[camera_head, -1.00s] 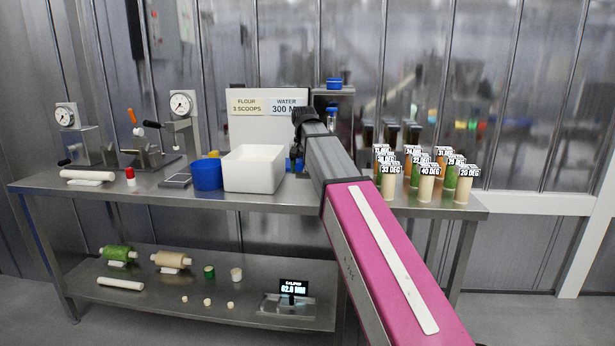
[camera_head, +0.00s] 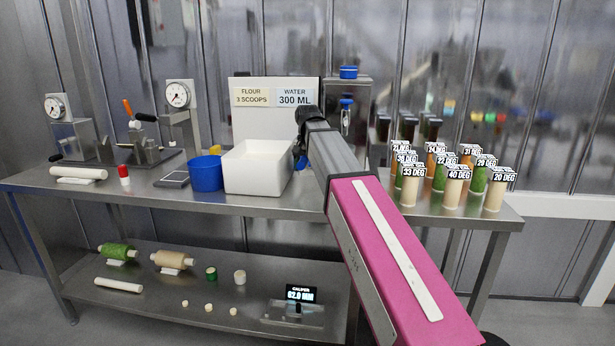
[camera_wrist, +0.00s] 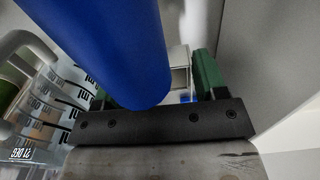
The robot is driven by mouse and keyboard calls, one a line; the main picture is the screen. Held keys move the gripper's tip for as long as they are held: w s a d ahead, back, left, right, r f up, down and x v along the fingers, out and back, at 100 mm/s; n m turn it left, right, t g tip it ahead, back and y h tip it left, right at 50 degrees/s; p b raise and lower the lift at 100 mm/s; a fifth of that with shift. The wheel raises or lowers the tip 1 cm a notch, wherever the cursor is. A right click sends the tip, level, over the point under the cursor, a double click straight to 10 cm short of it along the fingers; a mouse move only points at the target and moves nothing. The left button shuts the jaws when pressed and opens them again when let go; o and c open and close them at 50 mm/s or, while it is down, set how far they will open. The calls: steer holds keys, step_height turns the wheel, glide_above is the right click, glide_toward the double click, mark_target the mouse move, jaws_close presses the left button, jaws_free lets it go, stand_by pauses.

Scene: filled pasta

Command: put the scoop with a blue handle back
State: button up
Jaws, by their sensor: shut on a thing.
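The scoop's blue handle (camera_wrist: 105,45) fills the upper left of the wrist view, very close to the camera. My gripper (camera_wrist: 157,82) has green fingers and is shut on the scoop, with the handle covering much of the left finger. The scoop's bowl cannot be made out. In the head view my arm hides most of the gripper, which is at the right end of the white flour bin (camera_head: 258,180). A bit of blue shows there beside my arm; I cannot tell whether it is the handle.
A clear measuring jug (camera_wrist: 60,95) with ml marks stands close on the left in the wrist view. In the head view, a blue tub (camera_head: 206,174) is left of the bin, a sign board (camera_head: 270,120) behind it, and several labelled tubes (camera_head: 452,192) to the right.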

mark_target(307, 175)
steer(key=shift+f, duration=1.95)
steer(key=o, duration=0.9)
steer(key=shift+f, duration=0.1)
steer(key=shift+o, duration=0.2)
step_height(307, 175, up, 12)
steer(key=shift+r, duration=0.15)
